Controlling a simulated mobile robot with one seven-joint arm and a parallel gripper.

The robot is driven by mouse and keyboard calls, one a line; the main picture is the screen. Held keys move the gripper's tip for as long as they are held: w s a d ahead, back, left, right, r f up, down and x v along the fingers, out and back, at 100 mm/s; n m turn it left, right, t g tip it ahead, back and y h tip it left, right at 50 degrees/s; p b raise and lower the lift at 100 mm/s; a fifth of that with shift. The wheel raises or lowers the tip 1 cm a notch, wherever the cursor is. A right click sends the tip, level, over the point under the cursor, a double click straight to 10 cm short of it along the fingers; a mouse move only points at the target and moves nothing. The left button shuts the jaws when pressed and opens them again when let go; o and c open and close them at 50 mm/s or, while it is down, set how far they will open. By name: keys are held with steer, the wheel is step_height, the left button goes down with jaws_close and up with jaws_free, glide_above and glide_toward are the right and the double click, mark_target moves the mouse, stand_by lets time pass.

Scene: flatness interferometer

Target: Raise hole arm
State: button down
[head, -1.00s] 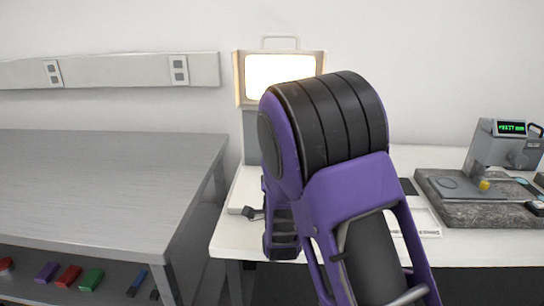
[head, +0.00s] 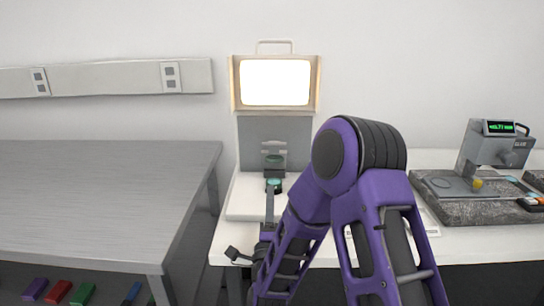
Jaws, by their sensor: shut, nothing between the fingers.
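The interferometer (head: 252,138) stands on the white bench, with a grey upright panel under a brightly lit screen box (head: 275,82). Small dark parts with greenish discs (head: 274,160) sit one above the other in front of the panel. I cannot tell for sure which of them is the hole arm. My gripper (head: 271,193) is a slim grey shape pointing away from me, its tip at or just in front of the lower disc. It is shut and holds nothing. Whether it touches the instrument I cannot tell. My purple arm hides the bench in front and to the right.
A grey table (head: 100,190) stands at the left, with several coloured blocks on its lower shelf (head: 20,272). A gauge with a green display (head: 499,128) stands on a granite plate (head: 465,211) at the right.

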mark_target(272, 149)
steer(key=x, duration=1.2)
steer(key=shift+d+r, duration=0.2)
steer(key=shift+r, duration=0.1)
steer(key=shift+w+r+g+p, duration=0.35)
steer(key=shift+r+g+p, duration=0.05)
steer(key=shift+r+p, duration=0.3)
steer(key=w+r+g+p, duration=0.3)
steer(key=w+r+p, duration=0.1)
steer(key=p, duration=0.1)
steer(key=shift+w+g, duration=0.1)
steer(key=shift+g, duration=0.2)
steer(key=w+g+p, duration=0.1)
steer(key=w, duration=0.1)
steer(key=w+g+p, duration=0.1)
steer(key=w, duration=0.1)
steer(key=w+g+p, duration=0.1)
steer(key=shift+w+r, duration=0.3)
steer(key=shift+w, duration=0.1)
steer(key=shift+w+r, duration=0.15)
steer(key=shift+w, duration=0.05)
steer(key=shift+r, duration=0.1)
